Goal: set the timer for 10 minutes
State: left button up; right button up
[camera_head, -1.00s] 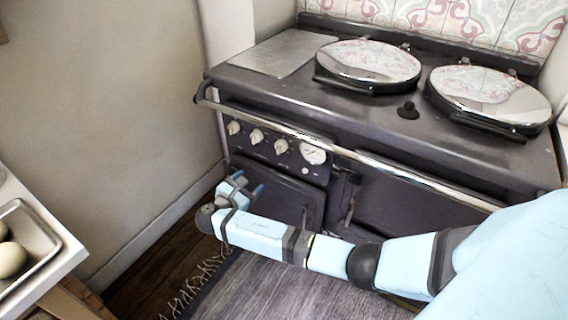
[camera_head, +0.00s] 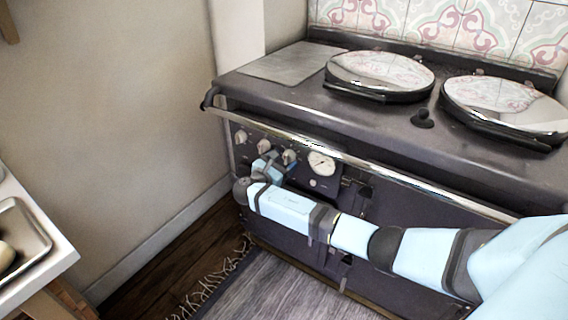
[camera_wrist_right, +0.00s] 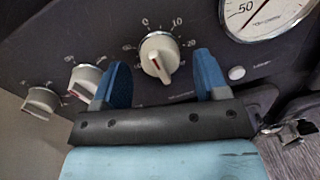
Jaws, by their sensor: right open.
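The timer knob (camera_wrist_right: 160,57) is a cream dial with a red mark, on the dark stove front, with numbers such as 0, 10 and 20 around it. Its exact setting is hard to read. It also shows in the head view (camera_head: 289,157), the rightmost of the knobs. My right gripper (camera_wrist_right: 160,82) is open, its blue fingers on either side of and below the knob in the wrist view, with nothing between them. In the head view my right gripper (camera_head: 275,165) is close to the stove front. Contact with the knob cannot be told. My left gripper is out of view.
Two more knobs (camera_wrist_right: 83,80) (camera_wrist_right: 42,100) sit left of the timer knob. A round gauge (camera_head: 321,163) and a small button (camera_wrist_right: 237,73) are to its right. A chrome rail (camera_head: 350,160) runs above the controls. A counter with a tray (camera_head: 40,240) stands at left.

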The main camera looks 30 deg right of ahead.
jog(key=shift+w+d, duration=0.1)
jog(key=shift+d, duration=0.3)
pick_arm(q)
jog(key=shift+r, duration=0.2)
pick_arm(e)
jog(key=c, duration=0.9)
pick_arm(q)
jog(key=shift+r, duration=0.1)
